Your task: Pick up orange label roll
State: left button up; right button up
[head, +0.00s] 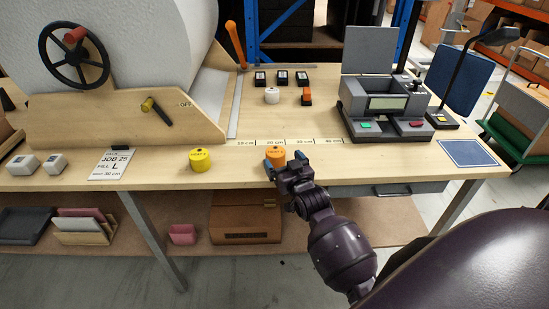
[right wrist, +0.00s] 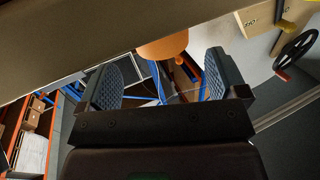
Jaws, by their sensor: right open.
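The orange label roll (head: 276,154) stands on the wooden table near its front edge, just beyond my right gripper (head: 287,167) in the head view. Its lower part is hidden by the gripper there. In the right wrist view the orange roll (right wrist: 163,46) shows at the top, ahead of the gap between the fingers. The right gripper (right wrist: 161,70) is open there, with its two fingers wide apart and nothing between them. I cannot tell whether a finger touches the roll. My left gripper is not in view.
A yellow roll (head: 200,160) stands left of the orange one. A white roll (head: 272,95) and a small orange-topped item (head: 307,97) stand farther back. A grey machine (head: 386,106) is at the right. The wooden table (head: 232,173) is bare between the yellow and orange rolls.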

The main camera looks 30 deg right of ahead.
aim_at(280, 158)
jog(key=shift+w+d+f, duration=0.15)
jog(key=shift+w, duration=0.75)
jog(key=shift+w+d+f, duration=0.1)
jog(key=shift+w+f, duration=0.05)
jog(key=shift+w, duration=0.75)
jog(key=shift+w+d+f, duration=0.15)
jog(key=shift+w, duration=0.75)
jog(key=c, duration=0.9)
jog(key=shift+c, duration=0.7)
jog(key=shift+r, duration=0.2)
